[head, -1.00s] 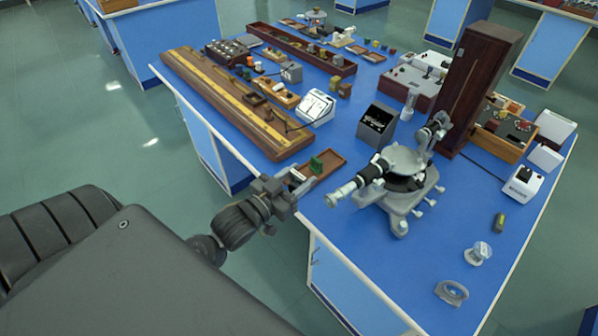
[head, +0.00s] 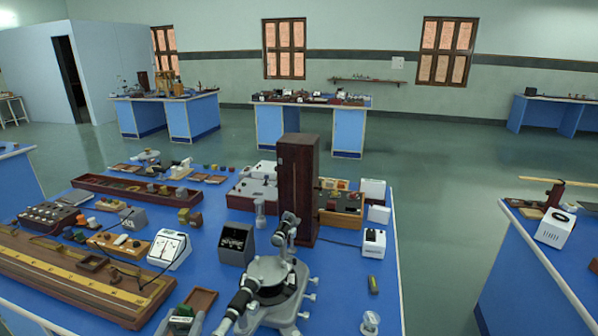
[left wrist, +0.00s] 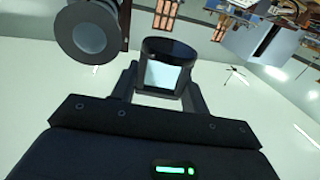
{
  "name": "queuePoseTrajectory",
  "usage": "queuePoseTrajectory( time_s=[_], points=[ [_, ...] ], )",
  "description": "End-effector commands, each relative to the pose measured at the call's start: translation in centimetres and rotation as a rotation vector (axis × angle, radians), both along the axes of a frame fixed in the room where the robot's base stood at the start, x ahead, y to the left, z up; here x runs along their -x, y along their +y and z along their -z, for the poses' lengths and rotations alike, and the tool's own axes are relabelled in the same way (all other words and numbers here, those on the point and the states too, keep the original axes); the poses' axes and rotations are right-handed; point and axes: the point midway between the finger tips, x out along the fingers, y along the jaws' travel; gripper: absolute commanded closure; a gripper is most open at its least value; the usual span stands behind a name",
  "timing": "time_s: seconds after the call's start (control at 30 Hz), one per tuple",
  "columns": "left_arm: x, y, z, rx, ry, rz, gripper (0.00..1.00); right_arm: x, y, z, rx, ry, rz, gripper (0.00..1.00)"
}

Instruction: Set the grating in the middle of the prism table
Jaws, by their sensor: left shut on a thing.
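The grating (left wrist: 165,75), a pale square pane in a dark rounded mount, stands between the two fingers of my left gripper (left wrist: 166,92) in the left wrist view. The gripper is shut on it. My right gripper is not in view.
A dark round tube end (left wrist: 88,32) is close at upper left in the left wrist view. A tall wooden case (head: 298,190) stands behind the spectrometer. A dark meter box (head: 236,244) and a white meter (head: 169,250) are nearby. The bench right of the spectrometer is mostly clear.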

Motion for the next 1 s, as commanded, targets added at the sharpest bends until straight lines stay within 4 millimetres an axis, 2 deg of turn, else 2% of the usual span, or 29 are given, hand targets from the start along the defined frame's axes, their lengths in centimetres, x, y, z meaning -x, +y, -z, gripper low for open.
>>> queuePoseTrajectory(
  time_s=[0.1, 0.2, 0.6, 0.77, 1.0],
  points=[
    [-0.6, -0.7, -1.8, 0.005, -0.004, -0.022, 0.79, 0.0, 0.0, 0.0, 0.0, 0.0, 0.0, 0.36],
    [-1.0, -1.0, -2.6, 0.003, -0.002, -0.031, 0.79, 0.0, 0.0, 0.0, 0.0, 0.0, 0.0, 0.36],
    [-1.2, -1.2, -3.0, -0.002, 0.001, -0.032, 0.79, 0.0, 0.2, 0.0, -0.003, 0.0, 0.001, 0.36],
    [-0.6, -0.7, -1.6, -0.01, 0.004, -0.02, 0.79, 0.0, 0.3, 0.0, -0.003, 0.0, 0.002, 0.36],
    [1.3, 1.7, 2.7, -0.014, 0.007, 0.045, 0.79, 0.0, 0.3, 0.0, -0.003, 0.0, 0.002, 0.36]
  ],
)
